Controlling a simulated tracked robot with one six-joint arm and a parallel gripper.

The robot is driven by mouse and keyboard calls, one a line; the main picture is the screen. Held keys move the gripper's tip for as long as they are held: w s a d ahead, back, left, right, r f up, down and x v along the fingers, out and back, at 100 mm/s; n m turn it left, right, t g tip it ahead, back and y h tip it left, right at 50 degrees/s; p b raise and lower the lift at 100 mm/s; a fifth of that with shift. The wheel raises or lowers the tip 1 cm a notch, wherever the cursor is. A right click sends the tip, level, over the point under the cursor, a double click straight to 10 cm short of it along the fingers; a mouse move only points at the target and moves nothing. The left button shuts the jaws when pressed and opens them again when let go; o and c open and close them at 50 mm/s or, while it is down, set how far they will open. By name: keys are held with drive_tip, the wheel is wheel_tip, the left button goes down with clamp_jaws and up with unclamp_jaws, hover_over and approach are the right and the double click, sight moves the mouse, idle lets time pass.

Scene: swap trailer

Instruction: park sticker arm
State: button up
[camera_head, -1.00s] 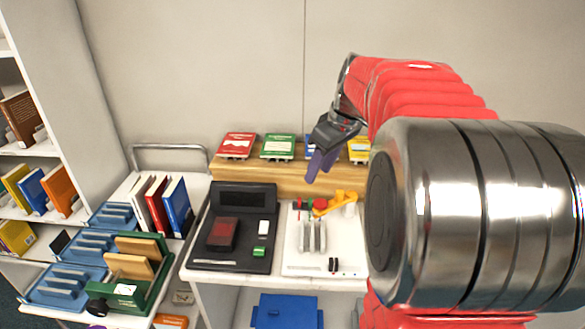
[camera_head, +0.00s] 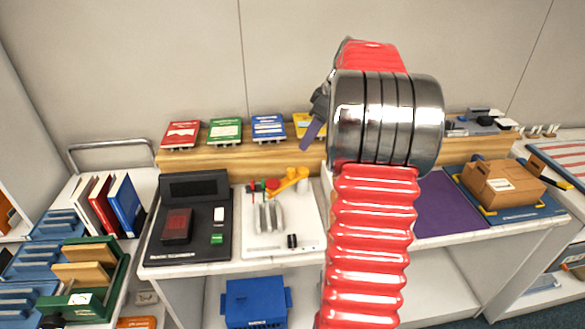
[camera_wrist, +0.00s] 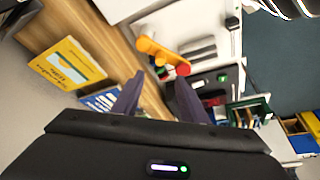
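An orange-yellow arm (camera_head: 290,179), which I take to be the sticker arm, lies across the back of a white board (camera_head: 310,228) on the bench. Its rounded end is at the right, and a red round part is beside its left end. The orange arm also shows in the wrist view (camera_wrist: 160,52), beyond my fingers. My gripper (camera_wrist: 157,92) has two dark purple fingers spread apart with nothing between them. In the head view my gripper (camera_head: 312,132) is up above the board's back right, apart from the orange arm and partly hidden by my arm.
A wooden ledge (camera_head: 225,160) behind holds red, green, blue and yellow cards. A black device (camera_head: 190,240) sits left of the board. Right of my arm are a purple mat (camera_head: 450,210) and a cardboard box (camera_head: 500,184). A book cart stands at left.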

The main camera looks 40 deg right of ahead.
sight(291, 169)
drive_tip(key=x, duration=1.4)
drive_tip(key=shift+c, duration=0.5)
drive_tip(key=shift+r, duration=0.1)
clamp_jaws()
